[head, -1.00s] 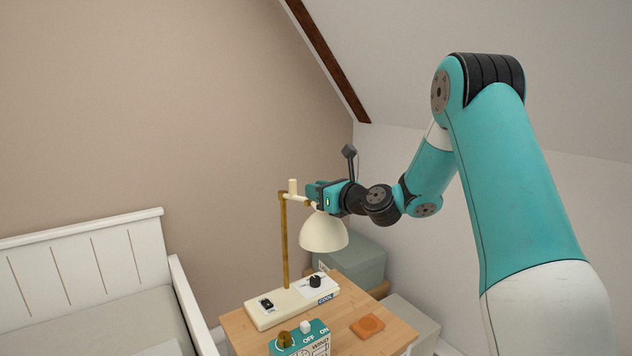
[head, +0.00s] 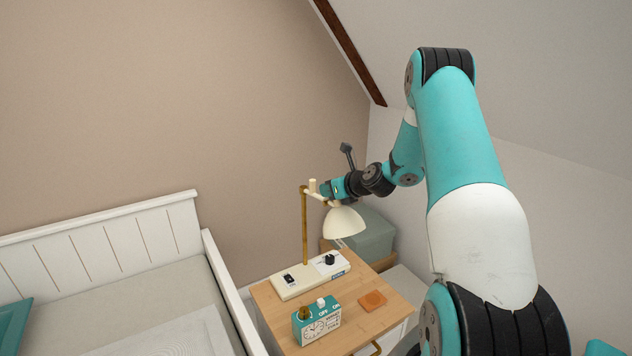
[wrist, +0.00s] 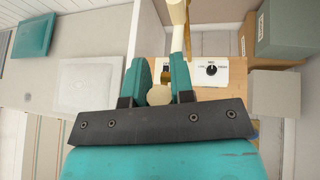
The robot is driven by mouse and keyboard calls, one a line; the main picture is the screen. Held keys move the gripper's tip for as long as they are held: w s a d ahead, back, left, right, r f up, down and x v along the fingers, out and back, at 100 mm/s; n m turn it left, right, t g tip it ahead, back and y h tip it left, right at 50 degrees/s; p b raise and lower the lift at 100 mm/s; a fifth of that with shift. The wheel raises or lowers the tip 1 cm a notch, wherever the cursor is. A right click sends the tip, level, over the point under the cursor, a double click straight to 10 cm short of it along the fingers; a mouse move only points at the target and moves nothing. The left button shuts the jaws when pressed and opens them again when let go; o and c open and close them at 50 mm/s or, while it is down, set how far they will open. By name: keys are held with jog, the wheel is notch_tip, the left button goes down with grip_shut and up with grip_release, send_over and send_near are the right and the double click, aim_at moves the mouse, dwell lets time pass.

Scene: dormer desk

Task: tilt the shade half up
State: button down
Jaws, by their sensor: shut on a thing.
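The desk lamp has a brass post (head: 304,230), a cream base (head: 297,288) and a cream dome shade (head: 344,222) hanging from a short arm at the top. The shade's open side faces down, with its rim slanted a little in the head view. My gripper (head: 326,190) is at the lamp's top, just above the shade. In the wrist view, its teal fingers (wrist: 159,82) are closed around a small round cream knob (wrist: 159,95). The fingers hide part of the joint between shade and arm.
The wooden nightstand (head: 343,329) carries a teal alarm clock (head: 317,325) and an orange coaster (head: 373,300). A knob on a white panel (head: 329,261) is on the lamp base. A grey-green box (head: 372,236) stands behind. The white bed (head: 150,245) is left; the sloped ceiling is right.

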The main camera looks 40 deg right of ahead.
dwell(0.3)
jog(key=c, duration=1)
grip_release()
jog(key=shift+o, duration=0.2)
jog(key=b+v, duration=0.3)
jog(key=v, duration=1.4)
jog(key=shift+r, duration=0.3)
